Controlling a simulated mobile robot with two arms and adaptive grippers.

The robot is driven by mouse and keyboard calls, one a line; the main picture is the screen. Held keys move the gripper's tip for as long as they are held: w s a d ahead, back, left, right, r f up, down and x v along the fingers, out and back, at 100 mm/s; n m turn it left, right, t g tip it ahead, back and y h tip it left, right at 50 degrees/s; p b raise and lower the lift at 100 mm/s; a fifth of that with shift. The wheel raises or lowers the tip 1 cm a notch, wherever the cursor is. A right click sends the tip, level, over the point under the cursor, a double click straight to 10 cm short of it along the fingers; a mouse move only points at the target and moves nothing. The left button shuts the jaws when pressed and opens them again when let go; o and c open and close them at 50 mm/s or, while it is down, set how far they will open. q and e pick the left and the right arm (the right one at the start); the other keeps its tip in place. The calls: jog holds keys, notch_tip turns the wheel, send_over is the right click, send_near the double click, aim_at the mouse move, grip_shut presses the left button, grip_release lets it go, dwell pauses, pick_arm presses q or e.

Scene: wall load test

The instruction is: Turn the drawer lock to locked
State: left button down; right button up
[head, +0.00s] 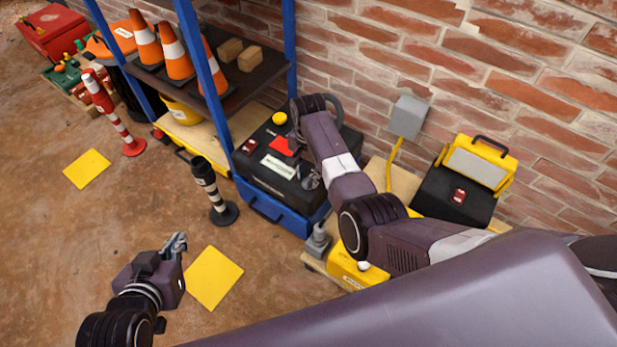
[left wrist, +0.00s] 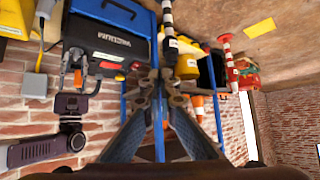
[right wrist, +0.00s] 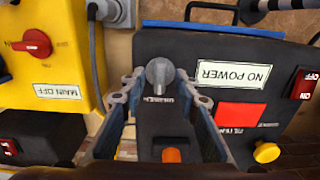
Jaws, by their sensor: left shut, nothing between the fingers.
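A round grey knob (right wrist: 160,72) sits on the black top of a unit, above an upside-down, partly hidden label that seems to read "DRAWER". Which way the knob is turned I cannot tell. My right gripper (right wrist: 160,84) is open, its fingertips on either side of the knob, with gaps showing. In the head view the right gripper (head: 308,178) is over the right end of the black unit (head: 262,183), and my arm hides part of it. The blue drawer front (head: 262,208) with a handle is below. My left gripper (head: 178,243) is shut and empty, away at lower left.
The unit top also carries a "NO POWER" label (right wrist: 231,75), a red square (right wrist: 241,115), a yellow button (right wrist: 266,152) and a red switch (right wrist: 304,84). A yellow box with a red knob (right wrist: 37,43) stands beside it. A striped post (head: 212,190) and blue shelf uprights stand left.

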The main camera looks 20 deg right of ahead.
jog(key=shift+f, duration=0.35)
pick_arm(q)
jog(key=shift+w+d+r+t, duration=0.3)
jog(key=shift+w+r+t, duration=0.1)
jog(key=shift+w+r, duration=0.25)
pick_arm(e)
grip_shut()
